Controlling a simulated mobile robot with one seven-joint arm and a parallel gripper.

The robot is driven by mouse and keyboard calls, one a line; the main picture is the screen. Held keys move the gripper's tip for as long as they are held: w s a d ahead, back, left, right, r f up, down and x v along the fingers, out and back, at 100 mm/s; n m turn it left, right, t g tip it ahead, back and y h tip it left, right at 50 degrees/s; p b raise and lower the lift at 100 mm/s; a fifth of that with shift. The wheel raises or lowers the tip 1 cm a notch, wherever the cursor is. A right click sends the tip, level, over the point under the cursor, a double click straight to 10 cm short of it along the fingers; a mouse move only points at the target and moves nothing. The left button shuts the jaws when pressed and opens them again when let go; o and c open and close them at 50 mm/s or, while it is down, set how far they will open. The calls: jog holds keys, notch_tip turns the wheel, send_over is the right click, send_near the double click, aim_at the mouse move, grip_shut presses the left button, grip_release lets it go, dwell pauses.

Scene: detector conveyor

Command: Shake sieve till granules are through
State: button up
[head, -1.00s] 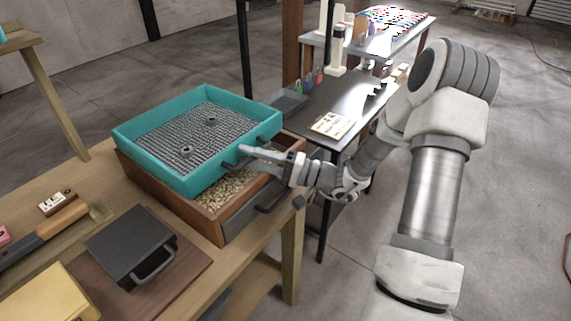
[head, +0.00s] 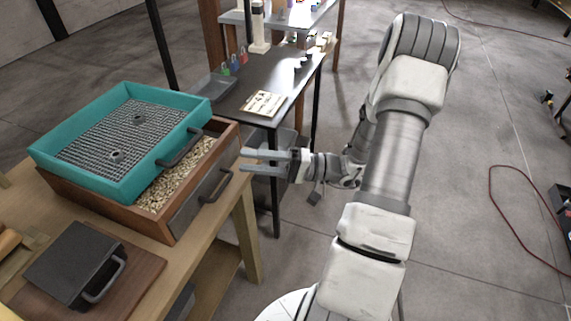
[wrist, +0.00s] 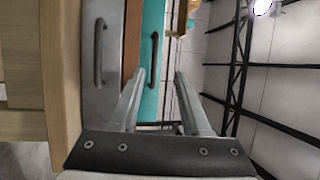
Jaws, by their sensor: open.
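The teal sieve (head: 60,141) rests on a wooden box (head: 160,229) on the wooden table. Two small dark ring-like pieces lie on its grey mesh (head: 98,140); I see no granules on the mesh. Pale granules (head: 175,175) lie in the box, showing beside the sieve. The sieve's dark handle (head: 180,148) faces my gripper. My gripper (head: 243,160) is open and empty, to the right of the handle and apart from it. In the wrist view the handle (wrist: 154,62) shows ahead, just left of the space between the fingers (wrist: 160,74).
A dark lidded box (head: 72,262) with a handle sits on a brown board at the front of the table. A black side table (head: 285,85) with a pale card stands behind my gripper. Open floor (head: 480,120) lies to the right.

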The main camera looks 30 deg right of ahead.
jog(key=v, duration=0.7)
jog(key=shift+d, duration=0.1)
dwell(0.8)
